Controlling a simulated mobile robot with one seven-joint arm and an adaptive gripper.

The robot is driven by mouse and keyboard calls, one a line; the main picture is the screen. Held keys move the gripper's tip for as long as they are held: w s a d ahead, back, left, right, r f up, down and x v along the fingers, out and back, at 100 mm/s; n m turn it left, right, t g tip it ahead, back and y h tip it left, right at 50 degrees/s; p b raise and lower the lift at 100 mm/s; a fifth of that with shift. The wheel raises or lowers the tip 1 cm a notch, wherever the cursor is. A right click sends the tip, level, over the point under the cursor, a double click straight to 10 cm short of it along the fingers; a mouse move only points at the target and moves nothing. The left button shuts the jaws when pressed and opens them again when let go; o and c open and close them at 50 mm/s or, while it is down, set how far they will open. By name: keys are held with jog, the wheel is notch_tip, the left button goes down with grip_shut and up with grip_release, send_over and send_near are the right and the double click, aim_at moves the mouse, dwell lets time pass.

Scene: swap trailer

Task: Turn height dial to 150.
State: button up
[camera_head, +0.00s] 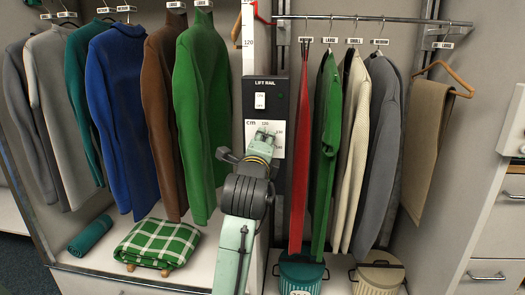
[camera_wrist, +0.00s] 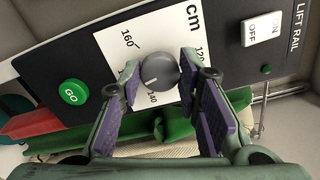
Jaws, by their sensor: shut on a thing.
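The height dial (camera_wrist: 159,73) is a round grey knob on a white card marked "cm", with 160, 140 and 120 around it. A small pale mark on its lower left side points between 160 and 140; the exact reading is unclear. My gripper (camera_wrist: 161,84) has its purple-padded fingers on both sides of the dial, shut on it. In the head view my arm reaches up to the dark lift rail panel (camera_head: 284,172) and hides the dial. The white card (camera_head: 279,150) shows partly beside my gripper there.
The panel also bears a green GO button (camera_wrist: 73,93) and a white ON/OFF switch (camera_wrist: 262,30). Hanging clothes flank the panel, with a green garment (camera_head: 203,115) at left and a red one (camera_head: 301,150) close at right. A checked green blanket (camera_head: 158,243) lies below.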

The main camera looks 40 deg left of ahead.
jog(key=shift+m+b, duration=0.45)
jog(key=shift+m, duration=0.65)
jog(key=o, duration=1.1)
jog(key=shift+o, duration=0.2)
jog(key=v, duration=1.2)
jog(key=shift+s+r, duration=0.1)
